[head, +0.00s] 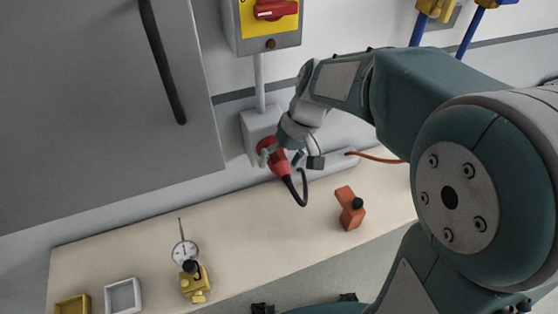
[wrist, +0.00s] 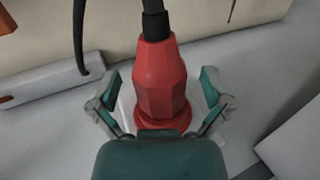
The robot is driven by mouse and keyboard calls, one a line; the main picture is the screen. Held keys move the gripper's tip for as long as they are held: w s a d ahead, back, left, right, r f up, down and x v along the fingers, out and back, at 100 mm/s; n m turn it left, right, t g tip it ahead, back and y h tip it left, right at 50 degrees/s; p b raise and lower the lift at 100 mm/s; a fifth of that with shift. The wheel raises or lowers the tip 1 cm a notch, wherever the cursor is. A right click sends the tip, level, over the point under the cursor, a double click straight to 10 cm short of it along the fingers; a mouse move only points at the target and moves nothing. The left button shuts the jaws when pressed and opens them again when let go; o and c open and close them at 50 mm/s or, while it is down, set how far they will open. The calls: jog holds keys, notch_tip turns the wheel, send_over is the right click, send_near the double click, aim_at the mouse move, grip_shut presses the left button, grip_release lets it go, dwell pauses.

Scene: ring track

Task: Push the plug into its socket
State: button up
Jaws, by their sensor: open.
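The red plug (head: 281,166) with its black cable is at the red socket (head: 264,145) on a grey wall box (head: 258,122). Its front end is at the socket; I cannot tell how deep it sits. In the wrist view the plug (wrist: 157,78) is in the middle, cable end up, its wide red base partly hidden by my gripper's body. My gripper (head: 284,156) is open around the plug. In the wrist view the two fingers of my gripper (wrist: 161,92) stand either side of it, with a visible gap on each side.
A bench (head: 130,250) runs below the socket. On it are an orange tool (head: 350,209), a dial gauge (head: 184,252) on a yellow stand and small trays (head: 123,296). A grey cabinet (head: 90,100) stands left. A red-handled switch box (head: 262,25) is above.

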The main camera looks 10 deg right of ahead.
jog(key=v, duration=1.2)
jog(key=s+d+f+m+t+h, duration=0.1)
jog(key=s+d+f+t+h, duration=0.1)
jog(key=s, duration=0.5)
jog(key=s+d+f+m+t+h, duration=0.2)
jog(key=s+d+t, duration=0.2)
jog(key=s, duration=0.3)
jog(key=shift+s+d+t, duration=0.2)
jog(key=shift+s+t, duration=0.2)
jog(key=shift+r, duration=0.1)
dwell(0.7)
